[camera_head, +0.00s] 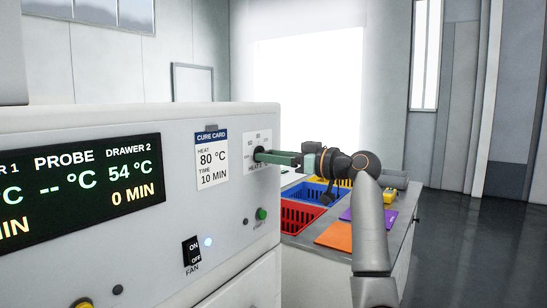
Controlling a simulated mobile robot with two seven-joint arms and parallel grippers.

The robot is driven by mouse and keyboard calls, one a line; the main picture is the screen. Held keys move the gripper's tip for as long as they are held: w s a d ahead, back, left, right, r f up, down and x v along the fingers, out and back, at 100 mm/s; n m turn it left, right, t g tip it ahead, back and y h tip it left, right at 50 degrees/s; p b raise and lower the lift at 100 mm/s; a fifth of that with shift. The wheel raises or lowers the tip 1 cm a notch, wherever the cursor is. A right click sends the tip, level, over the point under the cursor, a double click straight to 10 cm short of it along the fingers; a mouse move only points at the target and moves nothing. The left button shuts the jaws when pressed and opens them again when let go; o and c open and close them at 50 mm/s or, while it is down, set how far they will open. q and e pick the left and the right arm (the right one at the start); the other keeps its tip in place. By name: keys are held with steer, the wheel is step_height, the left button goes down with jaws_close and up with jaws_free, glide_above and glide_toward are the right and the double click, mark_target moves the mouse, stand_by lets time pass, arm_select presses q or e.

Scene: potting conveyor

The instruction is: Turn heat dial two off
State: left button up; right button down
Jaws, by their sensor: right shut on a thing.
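A white oven-like cabinet (120,235) fills the left of the view. A dark round dial (259,155) sits on a light scale plate (251,140) at the right end of its front. My right gripper (275,157) reaches in from the right, its green fingers shut on this dial. The fingers hide much of the dial, so its pointer setting cannot be read. The display (80,187) reads 54 °C and 0 MIN under DRAWER 2. My left gripper is not in view.
A cure card (212,158) reads heat 80 °C, time 10 min. Below are a fan switch (191,251) and a green button (262,214). A counter behind my right arm holds a red basket (300,216), a blue basket (318,192) and an orange mat (334,237).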

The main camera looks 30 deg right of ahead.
steer(key=c, duration=0.7)
jaws_free()
steer(key=o, duration=0.4)
steer(key=b+v, duration=0.2)
steer(key=v, duration=1)
steer(key=shift+s+d, duration=0.15)
steer(key=shift+s, duration=0.05)
